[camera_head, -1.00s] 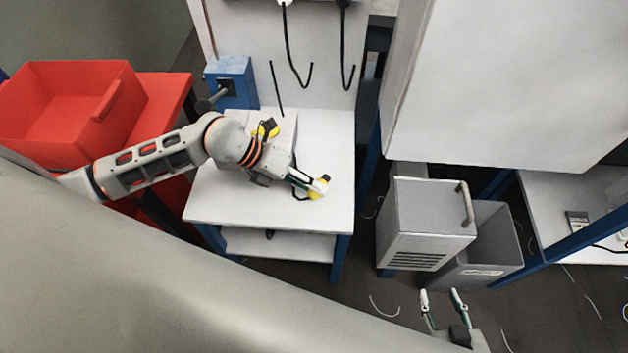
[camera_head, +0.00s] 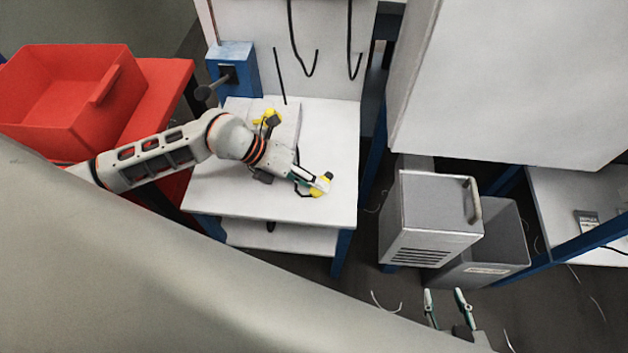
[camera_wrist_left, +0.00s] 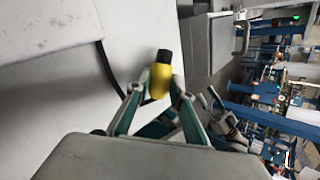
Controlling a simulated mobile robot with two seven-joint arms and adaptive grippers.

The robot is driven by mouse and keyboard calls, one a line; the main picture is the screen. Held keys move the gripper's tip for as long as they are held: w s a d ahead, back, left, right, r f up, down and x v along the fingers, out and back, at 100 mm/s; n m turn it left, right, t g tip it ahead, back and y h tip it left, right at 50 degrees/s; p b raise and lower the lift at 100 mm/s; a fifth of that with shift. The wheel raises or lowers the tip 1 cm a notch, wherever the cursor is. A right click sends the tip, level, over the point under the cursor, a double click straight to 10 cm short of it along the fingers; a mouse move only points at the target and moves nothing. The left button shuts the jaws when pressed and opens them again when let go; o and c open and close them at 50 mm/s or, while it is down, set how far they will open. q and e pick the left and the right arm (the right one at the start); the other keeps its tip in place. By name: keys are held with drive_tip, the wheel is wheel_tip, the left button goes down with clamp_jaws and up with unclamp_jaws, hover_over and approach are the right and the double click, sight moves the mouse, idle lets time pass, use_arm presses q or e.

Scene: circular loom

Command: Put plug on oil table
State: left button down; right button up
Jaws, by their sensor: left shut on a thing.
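The plug is a small yellow piece with a black end (camera_head: 328,177). It also shows in the left wrist view (camera_wrist_left: 160,82), between the fingertips. My left gripper (camera_head: 318,187) is shut on the plug over the right part of the white oil table (camera_head: 240,206). I cannot tell whether the plug touches the tabletop. Another yellow and black piece (camera_head: 268,120) lies near the back of the table, behind my left arm. My right gripper (camera_head: 446,299) is at the bottom of the head view, away from the table, with its fingers apart and nothing between them.
A red bin (camera_head: 70,95) stands left of the table. A blue box (camera_head: 236,68) with a black handle is at the table's back left corner. A grey cabinet (camera_head: 430,222) and a grey bin (camera_head: 498,240) stand to the right. Black hooks hang behind the table.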

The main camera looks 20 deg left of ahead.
sight(314, 192)
use_arm(q)
drive_tip(key=shift+f, duration=0.25)
use_arm(e)
drive_tip(key=shift+s+f, duration=0.15)
use_arm(q)
drive_tip(key=shift+s+f+b, duration=0.2)
drive_tip(key=shift+s+f, duration=0.05)
drive_tip(key=shift+f, duration=0.3)
drive_tip(key=shift+s+f+b, duration=0.15)
drive_tip(key=shift+s+f, duration=0.1)
drive_tip(key=shift+f, duration=0.25)
use_arm(e)
drive_tip(key=shift+s+a+f, duration=0.1)
drive_tip(key=shift+s+f, duration=0.35)
use_arm(q)
drive_tip(key=c, duration=1.9)
unclamp_jaws()
drive_tip(key=shift+o, duration=1)
drive_tip(key=shift+w+d+f, duration=0.1)
drive_tip(key=shift+w+f, duration=0.05)
drive_tip(key=shift+f, duration=0.05)
drive_tip(key=shift+w, duration=0.15)
drive_tip(key=shift+r, duration=0.25)
use_arm(e)
drive_tip(key=shift+w, duration=0.25)
use_arm(q)
drive_tip(key=shift+r, duration=0.1)
